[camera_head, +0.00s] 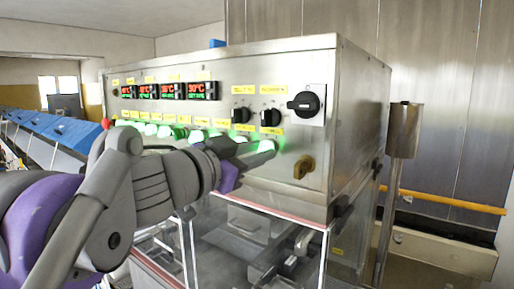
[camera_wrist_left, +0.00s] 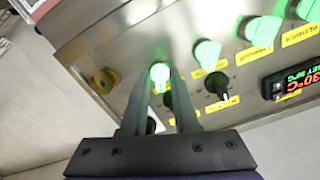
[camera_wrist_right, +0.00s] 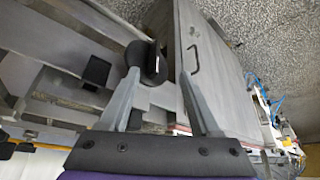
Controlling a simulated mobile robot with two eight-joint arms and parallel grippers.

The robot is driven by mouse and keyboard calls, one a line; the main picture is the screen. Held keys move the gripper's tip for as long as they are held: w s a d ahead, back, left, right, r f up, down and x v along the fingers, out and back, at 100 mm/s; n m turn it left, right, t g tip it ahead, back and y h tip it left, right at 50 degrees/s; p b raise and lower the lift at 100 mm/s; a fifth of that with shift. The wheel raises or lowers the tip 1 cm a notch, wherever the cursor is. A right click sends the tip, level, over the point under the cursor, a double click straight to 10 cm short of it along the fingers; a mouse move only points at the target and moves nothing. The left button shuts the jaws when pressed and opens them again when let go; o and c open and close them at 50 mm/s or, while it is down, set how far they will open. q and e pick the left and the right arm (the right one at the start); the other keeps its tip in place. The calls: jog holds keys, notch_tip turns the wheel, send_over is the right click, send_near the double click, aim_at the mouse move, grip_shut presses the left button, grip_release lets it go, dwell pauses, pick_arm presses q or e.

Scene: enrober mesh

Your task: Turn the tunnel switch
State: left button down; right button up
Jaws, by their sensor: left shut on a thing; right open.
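A row of green-lit switches (camera_head: 197,136) runs across the steel control panel (camera_head: 170,103), under small yellow labels too blurred to read for certain. My left gripper (camera_wrist_left: 159,82) has its fingers on either side of the switch at the right end of the row, shut on it. This green-lit switch (camera_head: 265,146) also shows between the fingertips in the left wrist view (camera_wrist_left: 160,73). My left arm hides part of the row in the head view. My right gripper (camera_wrist_right: 160,82) is open, with nothing held, and away from the panel; it is not in the head view.
Two black knobs (camera_head: 270,117), a large black rotary switch (camera_head: 306,102) and a brass-coloured knob (camera_head: 304,167) are near the held switch. Red temperature displays (camera_head: 172,91) sit above. A clear guard (camera_head: 255,235) is below. A black round part (camera_wrist_right: 143,60) is near my right fingers.

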pick_arm(q)
jog(key=shift+m, duration=0.9)
jog(key=c, duration=0.9)
grip_release()
jog(key=shift+s+a+f, duration=0.1)
jog(key=shift+s+a, duration=0.25)
jog(key=b+v, duration=0.1)
jog(key=v, duration=0.8)
jog(key=shift+s+a, duration=0.2)
jog(key=shift+s, duration=0.15)
